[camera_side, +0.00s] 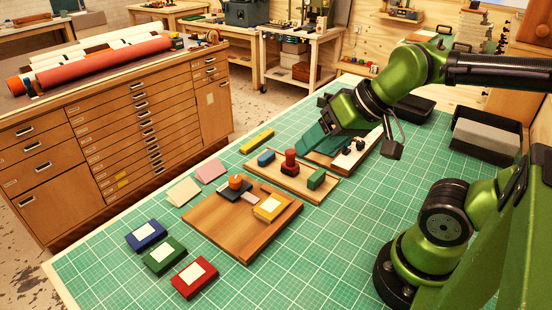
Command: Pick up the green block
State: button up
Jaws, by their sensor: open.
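The green block (316,179) lies at the right end of a small wooden board (290,184) on the green gridded mat. On the same board are an upright red piece (290,160) in the middle and a blue block (266,157) at the left end.
A larger wooden board (215,222) holds a yellow box (271,207) and an orange-topped item (236,182). Blue (146,235), green (164,255) and red (194,277) labelled boxes lie in front. Dark trays (486,140) stand at right. The mat's front middle is clear.

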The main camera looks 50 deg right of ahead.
dwell(0.3)
jog(key=o, duration=0.3)
jog(key=n+g+h, duration=0.2)
jog(key=n+g, duration=0.2)
jog(key=g, duration=0.3)
send_over(317, 175)
jog(key=f, duration=1.8)
jog(key=shift+d, duration=0.2)
jog(key=shift+a+f, duration=0.15)
jog(key=shift+f, duration=2.4)
